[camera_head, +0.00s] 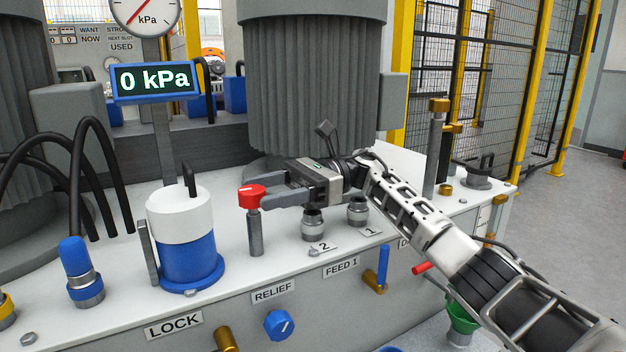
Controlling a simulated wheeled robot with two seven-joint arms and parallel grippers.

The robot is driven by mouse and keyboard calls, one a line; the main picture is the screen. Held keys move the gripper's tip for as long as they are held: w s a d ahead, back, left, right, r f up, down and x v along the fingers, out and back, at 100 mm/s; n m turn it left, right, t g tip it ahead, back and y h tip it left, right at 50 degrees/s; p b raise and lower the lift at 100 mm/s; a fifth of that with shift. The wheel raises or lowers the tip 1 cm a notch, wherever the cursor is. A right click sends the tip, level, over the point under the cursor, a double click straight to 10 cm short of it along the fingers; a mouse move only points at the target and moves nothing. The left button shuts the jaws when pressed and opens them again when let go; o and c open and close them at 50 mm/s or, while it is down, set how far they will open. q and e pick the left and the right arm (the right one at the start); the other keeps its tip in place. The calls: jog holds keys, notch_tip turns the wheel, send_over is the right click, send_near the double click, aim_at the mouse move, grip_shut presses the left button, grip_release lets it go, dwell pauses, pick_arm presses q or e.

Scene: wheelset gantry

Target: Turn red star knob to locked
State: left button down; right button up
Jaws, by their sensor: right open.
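The red knob (249,197) sits on top of a short grey post (255,233) on the white bench top, left of the middle of the head view. It has a small pale mark on its top face. My right gripper (266,190) reaches in from the right, with its two fingers pointing left at the knob. The fingers are apart, and their tips are at the knob's right side. I cannot tell whether they touch it. A LOCK label (173,325) is on the front panel, lower left. My left gripper is not in view.
A white and blue cylinder (188,255) with a black handle stands left of the knob. Two metal fittings, one of them here (313,222), stand below my right gripper. A large grey ribbed column (312,90) rises behind. A display (155,82) reads 0 kPa.

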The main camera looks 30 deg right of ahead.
jog(key=d, duration=1.1)
jog(key=shift+w, duration=0.4)
jog(key=shift+d, duration=0.1)
